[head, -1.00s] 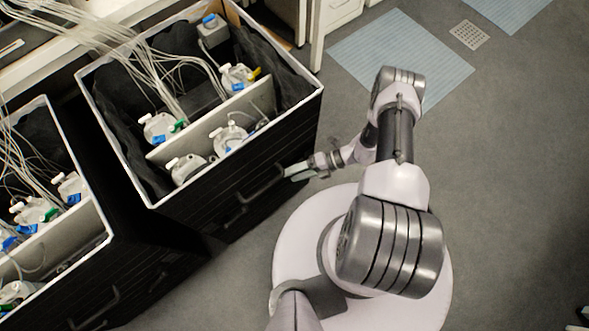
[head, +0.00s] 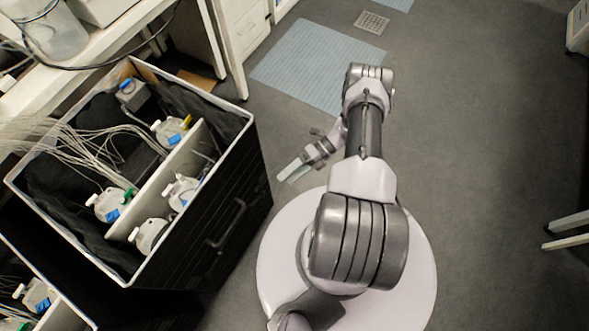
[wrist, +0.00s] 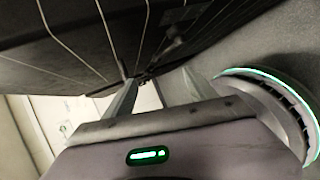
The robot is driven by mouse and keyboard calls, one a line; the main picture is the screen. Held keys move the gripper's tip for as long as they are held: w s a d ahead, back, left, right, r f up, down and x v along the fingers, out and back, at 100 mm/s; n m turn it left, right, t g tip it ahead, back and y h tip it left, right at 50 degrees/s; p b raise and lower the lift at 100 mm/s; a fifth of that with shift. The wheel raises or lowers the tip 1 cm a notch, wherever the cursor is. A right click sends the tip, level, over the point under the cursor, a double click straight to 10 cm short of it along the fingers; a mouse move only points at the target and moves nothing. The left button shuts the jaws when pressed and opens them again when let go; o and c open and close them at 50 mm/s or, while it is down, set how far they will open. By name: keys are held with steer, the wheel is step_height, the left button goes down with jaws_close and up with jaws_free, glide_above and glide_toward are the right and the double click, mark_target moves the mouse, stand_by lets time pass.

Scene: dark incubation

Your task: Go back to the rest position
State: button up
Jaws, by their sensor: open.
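My gripper (head: 292,169) shows in the head view near the middle, to the right of the black box and in front of my round white base. Its fingers are apart and hold nothing. In the wrist view the two fingers of my gripper (wrist: 150,92) point away from the camera, with a gap between them. The dark box wall fills the upper part of that view, close to the fingers; I cannot tell the exact distance.
A black box (head: 232,165) with a white rim and a handle holds several bottles with tubing. A second box (head: 75,316) is at lower left. A white bench (head: 95,50) is at upper left. Table legs (head: 568,240) stand at the right. Grey floor (head: 480,150) lies open on the right.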

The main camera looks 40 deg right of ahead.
steer(key=shift+v, duration=1.05)
